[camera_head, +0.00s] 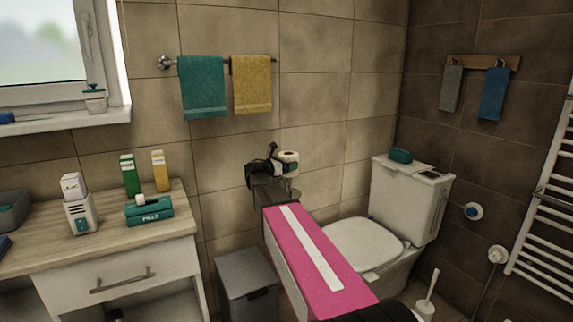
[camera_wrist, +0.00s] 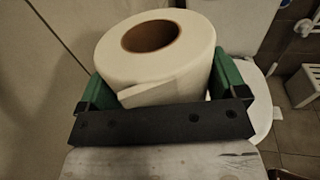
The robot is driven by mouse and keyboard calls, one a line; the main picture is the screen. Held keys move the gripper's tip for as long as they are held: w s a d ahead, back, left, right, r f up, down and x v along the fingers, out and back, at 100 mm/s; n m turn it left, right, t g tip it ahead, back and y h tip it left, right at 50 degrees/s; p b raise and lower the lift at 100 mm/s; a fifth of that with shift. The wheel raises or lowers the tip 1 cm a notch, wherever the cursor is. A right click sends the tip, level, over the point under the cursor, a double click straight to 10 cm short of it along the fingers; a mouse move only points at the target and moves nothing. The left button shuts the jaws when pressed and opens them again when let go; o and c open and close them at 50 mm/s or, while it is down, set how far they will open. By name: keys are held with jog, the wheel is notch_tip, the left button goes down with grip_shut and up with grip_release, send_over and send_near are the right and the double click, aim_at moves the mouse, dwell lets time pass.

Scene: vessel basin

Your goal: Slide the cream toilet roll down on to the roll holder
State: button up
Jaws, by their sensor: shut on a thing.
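The cream toilet roll (camera_wrist: 168,62) is upright between the two green fingers of my gripper (camera_wrist: 165,85) in the wrist view. Its brown core hole faces up, and a loose paper flap hangs at its front. In the head view the roll (camera_head: 288,158) is small, in front of the tiled wall and left of the toilet, with my gripper (camera_head: 280,168) around it. My gripper is shut on the roll. I cannot make out the roll holder; it may be hidden behind my arm or the roll.
The toilet (camera_head: 362,243) stands to the right of my arm, with a teal box (camera_head: 401,155) on its cistern. A grey bin (camera_head: 247,272) stands below left. A counter (camera_head: 110,228) with boxes is at the left. Teal (camera_head: 203,87) and yellow (camera_head: 251,84) towels hang above on a rail.

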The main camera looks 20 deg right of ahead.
aim_at(286, 180)
jog(key=shift+f, duration=0.3)
jog(key=shift+f, duration=3.7)
jog(key=shift+f, duration=0.2)
jog(key=o, duration=0.7)
jog(key=shift+c, duration=0.2)
jog(key=shift+a, duration=0.1)
jog(key=v, duration=1)
jog(key=shift+s+a, duration=0.2)
jog(key=shift+a, duration=0.1)
